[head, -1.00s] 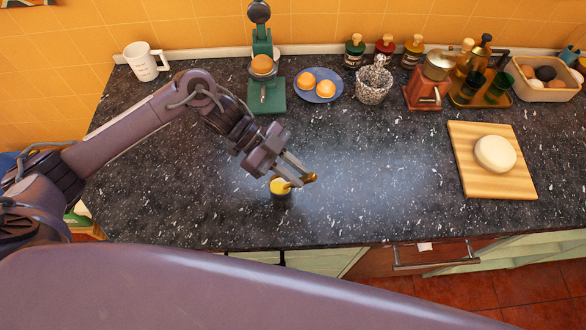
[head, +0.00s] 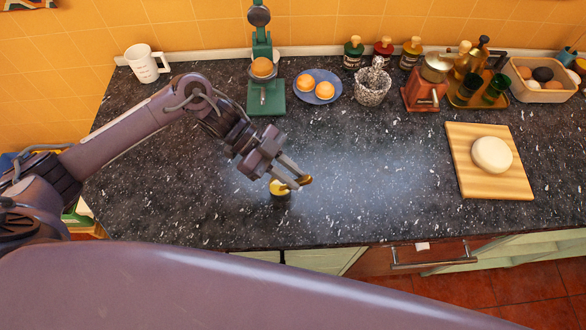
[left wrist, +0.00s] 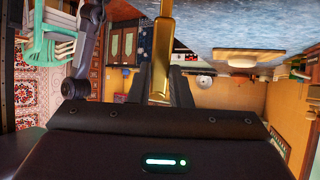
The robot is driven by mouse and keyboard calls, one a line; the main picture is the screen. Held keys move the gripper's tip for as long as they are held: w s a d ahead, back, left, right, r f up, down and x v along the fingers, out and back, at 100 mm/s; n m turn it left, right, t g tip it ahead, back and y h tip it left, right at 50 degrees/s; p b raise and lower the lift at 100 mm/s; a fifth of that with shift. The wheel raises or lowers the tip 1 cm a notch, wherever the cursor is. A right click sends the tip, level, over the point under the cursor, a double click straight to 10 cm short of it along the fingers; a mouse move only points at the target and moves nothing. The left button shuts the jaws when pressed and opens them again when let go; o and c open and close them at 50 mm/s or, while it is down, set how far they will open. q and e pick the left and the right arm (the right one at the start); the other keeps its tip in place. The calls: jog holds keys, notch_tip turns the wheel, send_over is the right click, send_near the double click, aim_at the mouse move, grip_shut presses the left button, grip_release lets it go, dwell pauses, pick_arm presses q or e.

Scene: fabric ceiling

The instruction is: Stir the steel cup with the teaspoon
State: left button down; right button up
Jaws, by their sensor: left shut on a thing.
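The small cup (head: 281,196) stands near the front edge of the counter, left of the middle. Its outside looks dark and its inside yellow. My left gripper (head: 301,183) is directly over the cup and covers part of its opening. It is shut on the gold teaspoon (head: 306,180), whose end sticks out beyond the fingertips. In the left wrist view the teaspoon's gold handle (left wrist: 163,50) runs up between the fingers. The spoon's bowl is hidden, so I cannot tell how deep it sits in the cup. My right gripper is not in view.
Along the back are a white mug (head: 146,64), a green juicer (head: 265,95), a blue plate (head: 317,88) with oranges, a speckled pot (head: 373,86) and a red grinder (head: 422,96). A cutting board (head: 513,187) lies right. The counter between cup and board is clear.

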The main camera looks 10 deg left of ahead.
pick_arm(q)
jog(key=shift+w+d, duration=0.1)
jog(key=shift+w, duration=0.15)
jog(key=shift+s+d+r+p, duration=0.15)
jog(key=shift+d+r+p, duration=0.15)
jog(key=shift+r+p, duration=0.35)
jog(key=shift+s+d+r+p, duration=0.1)
jog(key=shift+d+r+p, duration=0.4)
jog(key=shift+r+p, duration=0.25)
jog(key=shift+s+d+r+p, duration=0.15)
jog(key=shift+d+r+p, duration=0.3)
jog(key=shift+r+p, duration=0.3)
jog(key=shift+s+d+r+p, duration=0.1)
jog(key=shift+d+r+p, duration=0.5)
jog(key=shift+r, duration=0.25)
jog(key=shift+a, duration=0.1)
jog(key=shift+r, duration=1.5)
jog(key=shift+f, duration=0.1)
